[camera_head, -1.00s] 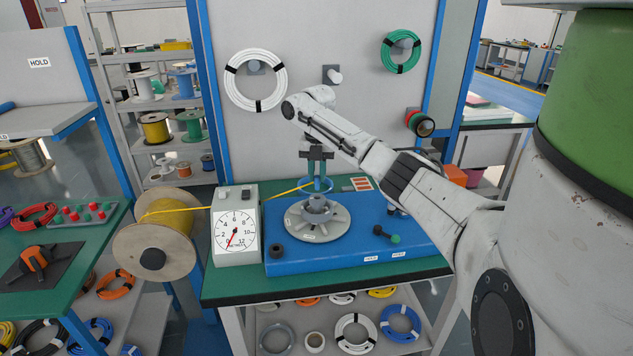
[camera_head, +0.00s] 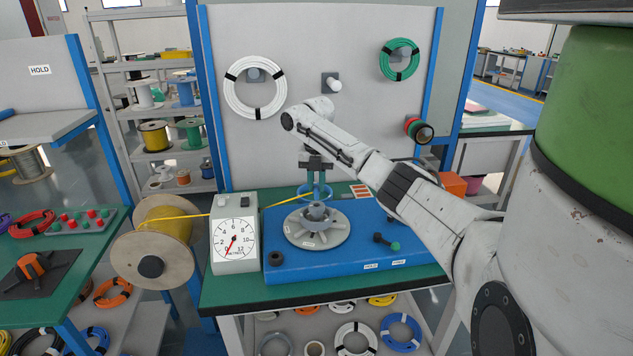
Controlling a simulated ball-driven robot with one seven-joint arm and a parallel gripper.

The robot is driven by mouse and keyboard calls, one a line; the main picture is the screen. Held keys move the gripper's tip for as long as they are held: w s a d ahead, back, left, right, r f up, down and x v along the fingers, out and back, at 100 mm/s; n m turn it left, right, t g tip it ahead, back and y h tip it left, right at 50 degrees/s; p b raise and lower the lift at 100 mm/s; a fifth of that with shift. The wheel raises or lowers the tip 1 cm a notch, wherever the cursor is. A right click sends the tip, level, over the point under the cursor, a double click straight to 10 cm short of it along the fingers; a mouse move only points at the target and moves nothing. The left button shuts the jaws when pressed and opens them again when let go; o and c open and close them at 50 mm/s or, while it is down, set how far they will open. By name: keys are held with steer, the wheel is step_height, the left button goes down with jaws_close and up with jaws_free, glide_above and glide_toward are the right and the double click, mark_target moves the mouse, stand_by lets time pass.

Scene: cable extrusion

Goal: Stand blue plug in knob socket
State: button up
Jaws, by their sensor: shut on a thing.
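My gripper (camera_head: 317,182) points straight down above the back of the round grey spoked wheel (camera_head: 332,236). It is shut on a small blue piece, which I take for the blue plug; the fingers hide most of it. A blue ring (camera_head: 302,190) shows around the fingertips, behind the wheel's hub (camera_head: 317,212). I cannot tell whether it is part of the plug or touches the wheel. A dark round collar with a hole (camera_head: 275,259) sits at the left front of the blue base. A dark lever with a green knob (camera_head: 387,241) lies at its right. Which one is the knob socket is unclear.
The blue base (camera_head: 345,262) rests on a green-topped bench (camera_head: 225,293). A white dial meter (camera_head: 235,243) stands left of it. A yellow cable (camera_head: 280,203) runs from the spool (camera_head: 165,240) past the meter towards the gripper. A board with hanging coils (camera_head: 255,87) stands behind.

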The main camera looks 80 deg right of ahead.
steer(key=shift+f+b, duration=0.45)
steer(key=shift+f, duration=1)
steer(key=shift+f, duration=0.35)
steer(key=o, duration=0.9)
step_height(320, 180, up, 8)
steer(key=p, duration=0.6)
steer(key=shift+p, duration=0.3)
